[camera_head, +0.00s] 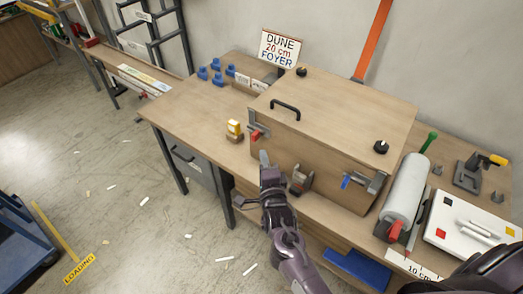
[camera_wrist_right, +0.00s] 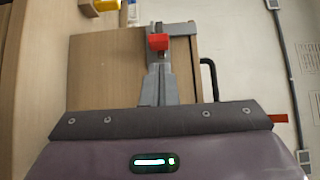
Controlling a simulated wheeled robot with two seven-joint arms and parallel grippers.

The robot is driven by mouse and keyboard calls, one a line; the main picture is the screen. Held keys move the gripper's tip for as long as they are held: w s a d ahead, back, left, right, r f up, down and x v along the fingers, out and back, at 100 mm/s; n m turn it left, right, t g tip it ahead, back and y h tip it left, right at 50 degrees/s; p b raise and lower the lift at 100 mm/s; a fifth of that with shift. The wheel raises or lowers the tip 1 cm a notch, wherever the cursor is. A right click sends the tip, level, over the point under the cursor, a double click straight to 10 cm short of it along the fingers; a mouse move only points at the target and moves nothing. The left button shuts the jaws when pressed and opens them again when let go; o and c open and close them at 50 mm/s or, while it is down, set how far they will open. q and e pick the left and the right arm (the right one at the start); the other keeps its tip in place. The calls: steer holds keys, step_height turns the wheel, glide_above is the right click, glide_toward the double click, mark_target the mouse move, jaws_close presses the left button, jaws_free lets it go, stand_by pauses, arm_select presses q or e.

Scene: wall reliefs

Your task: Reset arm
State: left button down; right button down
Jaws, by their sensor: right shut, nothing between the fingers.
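My right gripper (camera_head: 264,160) is shut and empty in the head view, in front of the large wooden box (camera_head: 345,115) on the workbench, near its left end. In the right wrist view its closed fingers (camera_wrist_right: 159,88) point toward a grey metal latch with a red tab (camera_wrist_right: 158,42). The same red tab (camera_head: 255,135) shows in the head view at the box's left front corner, just above the fingertips. I cannot tell whether the fingertips touch the latch. My left gripper is not in view.
A blue-tabbed latch (camera_head: 362,181) is at the box's right. A yellow-topped item (camera_head: 234,128) stands to its left, blue pieces (camera_head: 217,72) behind. A white roller (camera_head: 404,188) and a white panel (camera_head: 470,230) lie right. The workbench's left part (camera_head: 185,110) is mostly clear.

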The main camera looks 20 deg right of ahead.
steer(key=shift+s+a, duration=0.1)
steer(key=shift+s, duration=0.9)
steer(key=shift+f, duration=0.1)
